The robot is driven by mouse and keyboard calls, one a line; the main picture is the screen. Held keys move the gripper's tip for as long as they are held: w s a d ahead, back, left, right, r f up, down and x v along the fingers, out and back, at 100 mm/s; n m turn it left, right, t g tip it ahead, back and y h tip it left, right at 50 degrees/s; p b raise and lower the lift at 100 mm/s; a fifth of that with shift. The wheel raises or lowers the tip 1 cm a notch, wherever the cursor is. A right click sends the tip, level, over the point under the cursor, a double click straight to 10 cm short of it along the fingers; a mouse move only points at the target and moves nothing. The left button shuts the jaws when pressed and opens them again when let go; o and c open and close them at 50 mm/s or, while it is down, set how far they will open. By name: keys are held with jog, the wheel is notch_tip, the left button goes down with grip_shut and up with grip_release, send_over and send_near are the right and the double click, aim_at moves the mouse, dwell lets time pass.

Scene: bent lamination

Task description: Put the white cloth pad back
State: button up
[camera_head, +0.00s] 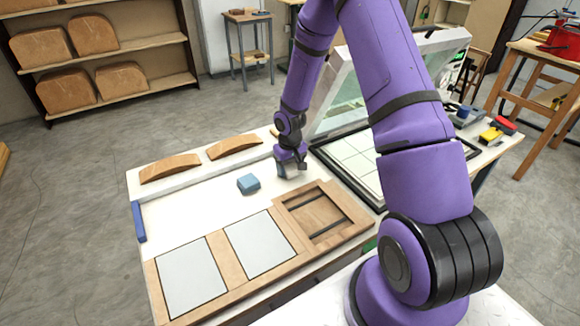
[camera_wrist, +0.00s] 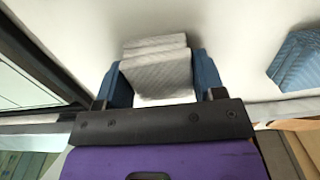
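The white cloth pad (camera_wrist: 156,70), a pale block with fine diagonal stripes, sits between the two blue fingers of my gripper (camera_wrist: 160,82) in the wrist view. The fingers press against both its sides, so my gripper looks shut on it. In the head view my gripper (camera_head: 290,168) points down at the white board (camera_head: 195,215), near its right side. The pad there is small and mostly hidden by the fingers. I cannot tell whether it touches the board.
A blue pad (camera_head: 248,183) lies just left of my gripper; it also shows in the wrist view (camera_wrist: 297,62). A wooden frame (camera_head: 350,232) with an open recess and two pale panels lies in front. Two curved wooden pieces (camera_head: 170,168) lie behind. An open-lidded press (camera_head: 335,100) stands right.

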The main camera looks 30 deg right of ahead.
jog(key=o, duration=0.3)
jog(key=shift+r, duration=0.15)
notch_tip(320, 180, up, 12)
notch_tip(320, 180, up, 11)
jog(key=t+h, duration=0.1)
send_over(290, 166)
jog(key=s+a, duration=0.2)
jog(key=s, duration=0.1)
jog(key=s+a+r+t, duration=0.1)
jog(key=s+a+r, duration=0.1)
jog(key=s+r, duration=0.65)
jog(key=s+a+r+t, duration=0.1)
jog(key=s+a+r, duration=0.1)
jog(key=s+r, duration=0.3)
jog(key=s+a+r+t+y, duration=0.1)
jog(key=s+r, duration=0.5)
jog(key=s, duration=0.8)
jog(key=shift+a+t, duration=0.45)
jog(key=shift+t, duration=0.15)
